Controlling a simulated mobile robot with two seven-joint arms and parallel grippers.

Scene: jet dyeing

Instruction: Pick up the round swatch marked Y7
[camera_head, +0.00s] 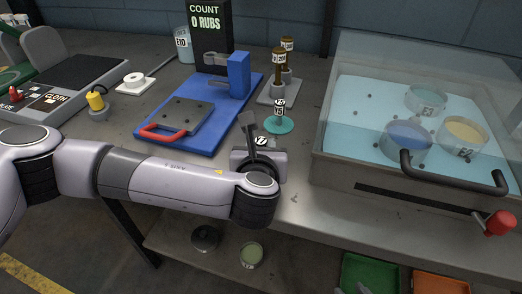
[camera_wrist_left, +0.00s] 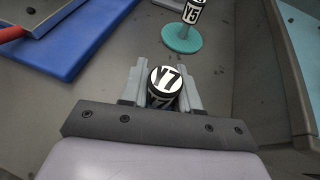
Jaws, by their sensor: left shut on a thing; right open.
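The Y7 swatch shows in the left wrist view as a round, dark-rimmed top with a white Y7 label (camera_wrist_left: 165,82). My left gripper (camera_wrist_left: 163,88) is shut on it, with one grey finger on each side. In the head view my left gripper (camera_head: 259,148) is over the bench, and the Y7 top (camera_head: 262,141) shows only as a small white mark at it. The lower part of the Y7 swatch is hidden, so I cannot tell whether it touches the bench. My right gripper is not in view.
A teal swatch marked Y5 (camera_head: 279,125) stands close behind the left gripper. A blue rub-tester base (camera_head: 222,138) with a red handle lies to the left. A clear-lidded tank (camera_head: 330,160) with several cups is at the right. Two brown-handled posts (camera_head: 279,62) stand behind.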

